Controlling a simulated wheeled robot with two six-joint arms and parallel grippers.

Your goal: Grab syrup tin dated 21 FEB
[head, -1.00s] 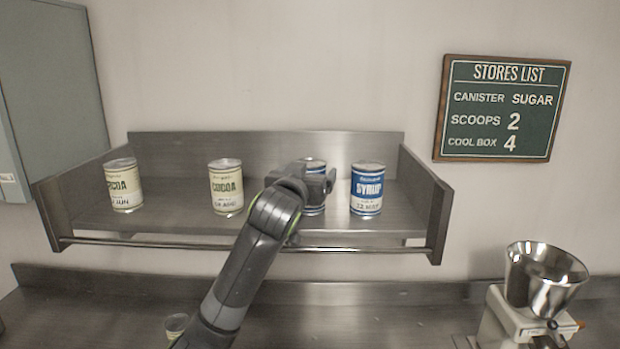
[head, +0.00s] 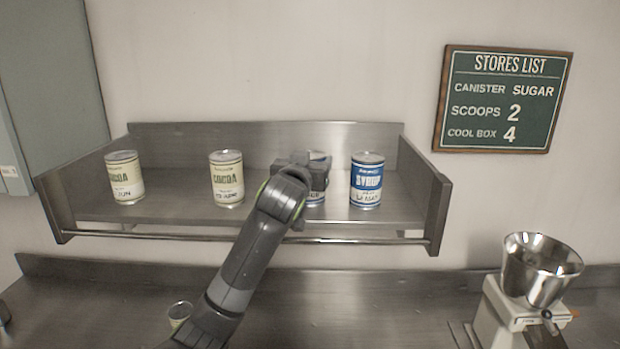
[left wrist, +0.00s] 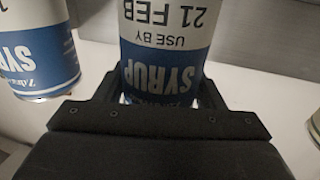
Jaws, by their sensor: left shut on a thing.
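My left gripper (head: 312,178) is shut on a blue and white syrup tin (head: 317,198) on the steel shelf. In the left wrist view the same syrup tin (left wrist: 166,45) appears upside down between the fingers of the gripper (left wrist: 163,95) and reads USE BY 21 FEB. In the head view the gripper hides most of this tin. Another blue and white syrup tin (head: 366,181) stands to its right; its date looks like a MAY date. My right gripper is not in view.
Two cocoa tins, one at the left (head: 125,178) and one nearer the middle (head: 227,180), stand on the shelf. A front rail (head: 180,236) runs along the shelf (head: 270,212).

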